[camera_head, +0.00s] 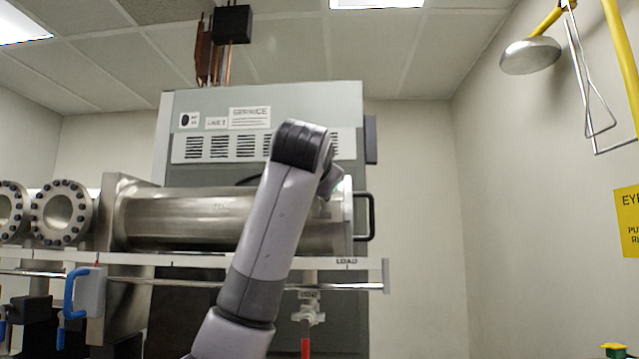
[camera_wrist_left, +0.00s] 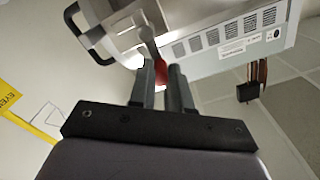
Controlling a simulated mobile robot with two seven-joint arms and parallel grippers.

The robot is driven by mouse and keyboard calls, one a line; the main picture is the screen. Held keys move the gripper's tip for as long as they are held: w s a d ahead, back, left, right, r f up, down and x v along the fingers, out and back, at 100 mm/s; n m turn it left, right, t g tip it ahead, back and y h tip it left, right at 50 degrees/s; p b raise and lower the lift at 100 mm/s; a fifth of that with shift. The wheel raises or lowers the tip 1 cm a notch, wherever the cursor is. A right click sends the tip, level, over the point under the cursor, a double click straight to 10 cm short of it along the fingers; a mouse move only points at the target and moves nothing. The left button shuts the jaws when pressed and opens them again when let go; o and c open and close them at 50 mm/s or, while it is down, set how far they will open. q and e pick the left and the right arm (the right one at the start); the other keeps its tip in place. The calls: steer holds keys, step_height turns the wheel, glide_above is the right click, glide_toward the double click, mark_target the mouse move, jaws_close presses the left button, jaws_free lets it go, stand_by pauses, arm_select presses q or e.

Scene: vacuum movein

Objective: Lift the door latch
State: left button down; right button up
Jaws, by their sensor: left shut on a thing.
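The door latch shows in the left wrist view as a grey metal lever (camera_wrist_left: 149,42) with a red grip (camera_wrist_left: 161,72). My left gripper (camera_wrist_left: 163,80) is shut on the red grip, which sits between its two fingers. In the head view my left arm rises in front of the horizontal steel chamber (camera_head: 190,217) and hides most of the latch and the fingers. The chamber's door end (camera_head: 348,215) is at its right, with a black handle (camera_head: 370,216). That handle also shows in the left wrist view (camera_wrist_left: 82,32). My right gripper is not in view.
A white rail (camera_head: 200,259) marked LOAD runs below the chamber. A grey cabinet (camera_head: 335,105) stands behind it. A blue handle (camera_head: 69,293) and flanges (camera_head: 62,212) are at left. A shower head (camera_head: 530,55) hangs at upper right. Space right of the door is clear.

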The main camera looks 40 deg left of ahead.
arm_select(q)
steer(key=shift+a+f+n, duration=0.1)
steer(key=shift+n, duration=0.3)
steer(key=shift+s, duration=0.1)
steer(key=c, duration=1.4)
jaws_free()
steer(key=shift+a, duration=0.1)
steer(key=o, duration=0.3)
steer(key=shift+s+a, duration=0.1)
steer(key=shift+s, duration=0.05)
steer(key=b+v, duration=0.2)
steer(key=v, duration=0.5)
